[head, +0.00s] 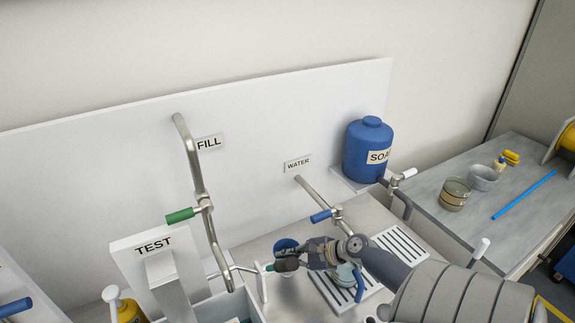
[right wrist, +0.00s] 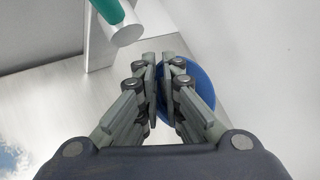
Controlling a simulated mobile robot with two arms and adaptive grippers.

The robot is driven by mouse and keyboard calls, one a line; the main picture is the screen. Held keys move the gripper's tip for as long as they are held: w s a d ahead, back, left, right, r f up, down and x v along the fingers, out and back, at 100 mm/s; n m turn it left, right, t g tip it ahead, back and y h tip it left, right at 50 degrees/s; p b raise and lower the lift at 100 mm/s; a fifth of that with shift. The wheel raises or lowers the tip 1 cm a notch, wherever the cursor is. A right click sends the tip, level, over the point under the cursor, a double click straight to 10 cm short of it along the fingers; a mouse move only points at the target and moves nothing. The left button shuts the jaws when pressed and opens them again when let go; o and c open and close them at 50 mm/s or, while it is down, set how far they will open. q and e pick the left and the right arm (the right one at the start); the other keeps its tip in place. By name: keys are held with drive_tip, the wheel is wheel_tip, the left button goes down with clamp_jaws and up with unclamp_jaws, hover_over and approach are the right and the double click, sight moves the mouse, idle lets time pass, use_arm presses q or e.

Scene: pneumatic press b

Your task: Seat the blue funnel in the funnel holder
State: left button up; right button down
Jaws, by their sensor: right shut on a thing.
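The blue funnel (head: 286,244) shows as a small round blue rim beside my right gripper (head: 277,266) in the head view. The right gripper is shut on the funnel, which also shows in the right wrist view (right wrist: 204,82) behind and to the right of the fingertips (right wrist: 161,64). The fingers hide part of the funnel, and its spout is not visible. A slim white upright (head: 262,284) stands just left of the gripper in the head view; it may be the funnel holder, but I cannot tell whether the funnel touches it. My left gripper is not in view.
The fill pipe (head: 197,180) with its green handle (head: 180,215) hangs to the left. The water tap (head: 322,215) is behind the gripper. Slotted drain grates (head: 402,244) lie to the right, below a blue soap tank (head: 366,150). A test stand (head: 150,250) is at left.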

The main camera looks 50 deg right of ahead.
drive_tip(key=shift+f, duration=0.3)
drive_tip(key=shift+s+a+f+b, duration=0.2)
drive_tip(key=shift+f+b, duration=0.3)
drive_tip(key=shift+f, duration=0.2)
drive_tip(key=shift+s+a+f+b, duration=0.1)
drive_tip(key=shift+s+f+b, duration=0.05)
drive_tip(key=shift+f+b, duration=0.45)
drive_tip(key=shift+d, duration=0.1)
drive_tip(key=shift+w+d+r+p, duration=0.1)
drive_tip(key=shift+w+r+p, duration=0.1)
drive_tip(key=shift+r+p, duration=0.8)
drive_tip(key=shift+w+d+r+p, duration=0.15)
drive_tip(key=shift+r+p, duration=0.6)
drive_tip(key=shift+p, duration=0.4)
drive_tip(key=shift+a+p, duration=0.1)
drive_tip(key=shift+p, duration=0.3)
